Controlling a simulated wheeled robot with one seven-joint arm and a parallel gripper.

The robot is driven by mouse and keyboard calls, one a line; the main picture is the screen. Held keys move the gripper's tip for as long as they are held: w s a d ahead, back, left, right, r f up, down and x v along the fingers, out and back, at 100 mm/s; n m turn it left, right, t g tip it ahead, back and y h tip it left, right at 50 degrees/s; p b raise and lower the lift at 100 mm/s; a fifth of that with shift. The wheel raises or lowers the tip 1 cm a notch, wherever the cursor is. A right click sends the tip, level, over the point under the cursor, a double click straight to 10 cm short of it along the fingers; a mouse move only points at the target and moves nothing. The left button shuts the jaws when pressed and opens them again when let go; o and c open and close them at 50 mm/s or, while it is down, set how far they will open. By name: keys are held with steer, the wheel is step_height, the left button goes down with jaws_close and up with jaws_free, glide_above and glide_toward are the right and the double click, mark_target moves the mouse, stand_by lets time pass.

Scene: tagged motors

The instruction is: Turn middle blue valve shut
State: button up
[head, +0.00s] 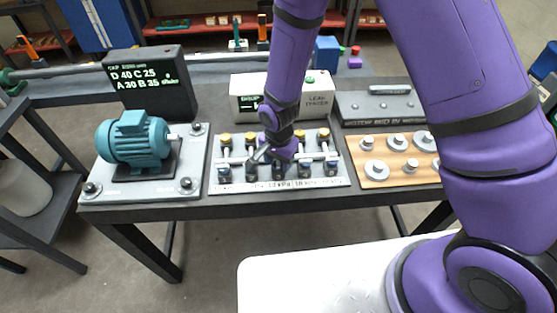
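A pale valve panel (216,185) lies on the dark workbench. It carries a back row of yellow-topped valves and a front row of blue valves. The middle blue valve (278,173) stands at the centre of the front row, partly covered from above by my gripper. My gripper (272,160) reaches down over the panel's centre, just behind and above the middle blue valve. Its fingers are small and dark here; I cannot tell whether they are apart or touch the valve.
Blue valves flank it closely on the left (251,172) and right (304,170). A teal motor (135,138) on a grey plate is at left. A white leak tester (315,97) stands behind. A wooden board with metal weights (376,170) is at right.

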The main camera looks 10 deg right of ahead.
steer(key=c, duration=0.6)
steer(key=shift+n, duration=0.3)
steer(key=n, duration=0.8)
steer(key=shift+a+n, duration=0.1)
steer(key=shift+n, duration=0.3)
steer(key=n, duration=0.4)
steer(key=shift+n, duration=2.2)
